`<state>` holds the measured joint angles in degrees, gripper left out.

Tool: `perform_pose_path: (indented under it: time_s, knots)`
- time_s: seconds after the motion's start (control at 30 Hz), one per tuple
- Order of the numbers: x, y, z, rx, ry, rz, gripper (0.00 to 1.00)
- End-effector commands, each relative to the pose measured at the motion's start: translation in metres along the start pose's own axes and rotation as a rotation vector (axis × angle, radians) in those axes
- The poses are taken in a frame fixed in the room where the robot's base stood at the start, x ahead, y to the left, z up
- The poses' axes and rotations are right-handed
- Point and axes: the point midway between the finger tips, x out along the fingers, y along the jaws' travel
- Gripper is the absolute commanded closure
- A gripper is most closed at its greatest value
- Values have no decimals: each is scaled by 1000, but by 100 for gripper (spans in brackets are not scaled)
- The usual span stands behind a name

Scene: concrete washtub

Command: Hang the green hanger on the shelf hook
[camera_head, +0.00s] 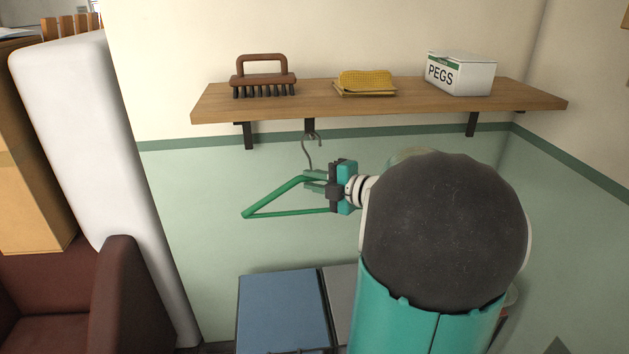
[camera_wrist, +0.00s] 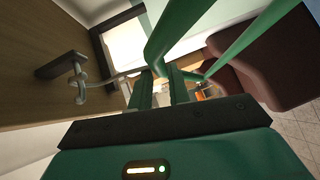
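The green hanger (camera_head: 270,201) is held in the air below the shelf, its triangle pointing left in the head view. In the wrist view, its green arms (camera_wrist: 180,28) spread upward and right from the fingers. My gripper (camera_head: 318,183) is shut on the hanger near its neck; the fingers also show in the wrist view (camera_wrist: 160,82). The hanger's metal wire hook rises toward the dark shelf hook (camera_head: 310,126) under the shelf's front. In the wrist view, the wire's end overlaps the shelf hook (camera_wrist: 62,65); whether it bears on it I cannot tell.
A blue-topped box (camera_head: 283,310) stands below, a dark red armchair (camera_head: 75,300) at lower left. Free wall lies left of the hanger.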

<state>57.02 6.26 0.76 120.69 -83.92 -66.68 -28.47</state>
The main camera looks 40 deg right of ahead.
Motion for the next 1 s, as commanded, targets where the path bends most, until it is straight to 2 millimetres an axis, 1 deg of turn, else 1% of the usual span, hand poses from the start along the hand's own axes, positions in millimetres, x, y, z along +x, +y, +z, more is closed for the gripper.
perform_pose_path:
  time_s: [0.03,0.1,0.37,0.47,0.53,0.67,1.0]
  knots:
    - [0,0,0,0,0,0,71]
    - [0,0,0,0,0,0,59]
    - [0,0,0,0,0,0,59]
    - [-4,0,0,-1,-1,0,59]
    - [-11,0,0,-1,-2,-1,59]
    - [-33,0,0,-1,-4,0,59]
    - [-108,0,0,-1,-3,1,59]
